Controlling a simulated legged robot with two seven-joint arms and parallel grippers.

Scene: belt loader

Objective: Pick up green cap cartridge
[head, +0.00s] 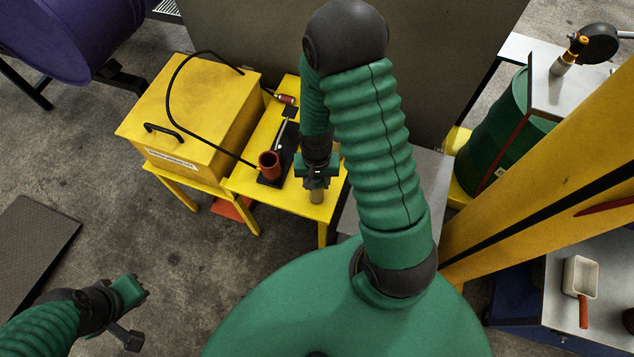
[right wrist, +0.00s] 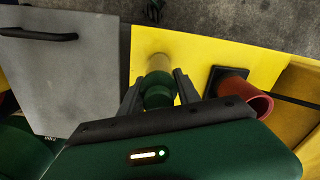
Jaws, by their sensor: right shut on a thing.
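The green cap cartridge shows in the right wrist view as a tan cylinder (right wrist: 158,63) with a green cap (right wrist: 158,90) towards me. In the head view its tan body (head: 316,197) shows below my right gripper (head: 317,183). In the right wrist view my right gripper (right wrist: 161,84) is shut around the capped end, one finger on each side. The cartridge is over the yellow table (head: 331,205); I cannot tell whether its far end touches the top. My left gripper (head: 137,309) is at the lower left of the head view, away from the table, and its jaw opening is unclear.
A red cup (head: 269,164) on a black base stands left of the right gripper, close by. A yellow box (head: 190,110) with a black handle and a black hose is farther left. A yellow beam (head: 545,175) slants at right, near a green drum (head: 495,135).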

